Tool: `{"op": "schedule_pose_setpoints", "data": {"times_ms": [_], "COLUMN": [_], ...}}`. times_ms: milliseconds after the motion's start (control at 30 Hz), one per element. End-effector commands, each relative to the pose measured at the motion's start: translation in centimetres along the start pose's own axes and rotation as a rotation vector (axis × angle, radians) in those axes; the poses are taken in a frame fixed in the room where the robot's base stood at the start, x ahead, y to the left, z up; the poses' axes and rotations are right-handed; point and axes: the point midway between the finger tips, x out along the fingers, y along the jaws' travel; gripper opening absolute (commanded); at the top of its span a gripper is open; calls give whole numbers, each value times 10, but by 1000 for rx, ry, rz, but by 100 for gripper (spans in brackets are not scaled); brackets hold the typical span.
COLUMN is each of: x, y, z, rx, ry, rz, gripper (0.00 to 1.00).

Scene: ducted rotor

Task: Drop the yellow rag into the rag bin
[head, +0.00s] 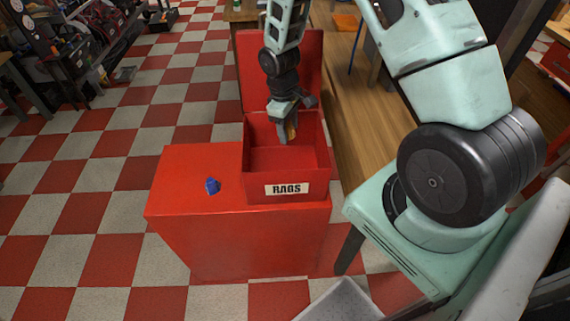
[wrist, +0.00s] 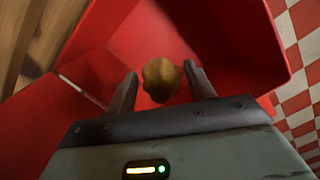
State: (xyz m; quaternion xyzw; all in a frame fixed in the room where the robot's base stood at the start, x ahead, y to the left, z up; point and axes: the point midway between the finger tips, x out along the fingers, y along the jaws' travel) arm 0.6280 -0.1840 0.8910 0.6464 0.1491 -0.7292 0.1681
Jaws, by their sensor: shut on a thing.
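The yellow rag (wrist: 160,80) is a small crumpled bundle between the two fingers of my gripper (wrist: 163,85). In the head view my gripper (head: 286,135) points down inside the mouth of the open rag bin, with a bit of the rag (head: 291,131) showing at its fingers. The jaws are shut on the rag. The rag bin (head: 249,192) is a red box with a white "RAGS" label and its lid (head: 312,75) stands open behind. In the wrist view the bin's red wall (wrist: 228,35) surrounds the rag. The rag is above the bin's floor.
The bin stands on a red cabinet (head: 235,235). A small blue crumpled thing (head: 212,186) lies on the cabinet top, left of the bin. A wooden bench (head: 365,130) runs along the right side. The checkered floor (head: 85,215) at left is open.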

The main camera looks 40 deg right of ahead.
Motion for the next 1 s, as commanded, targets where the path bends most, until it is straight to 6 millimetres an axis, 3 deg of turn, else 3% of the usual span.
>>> {"op": "schedule_pose_setpoints", "data": {"times_ms": [300,333,400,433,767,1000], "x": [5,5,5,5,2,-33], "y": [0,0,0,0,0,1], "z": [-1,-1,-1,-1,-1,-2], "rx": [0,0,0,0,0,2], "ry": [0,0,0,0,2,6], "rz": [0,0,0,0,1,3], "gripper": [35,56,76,79,79,79]}}
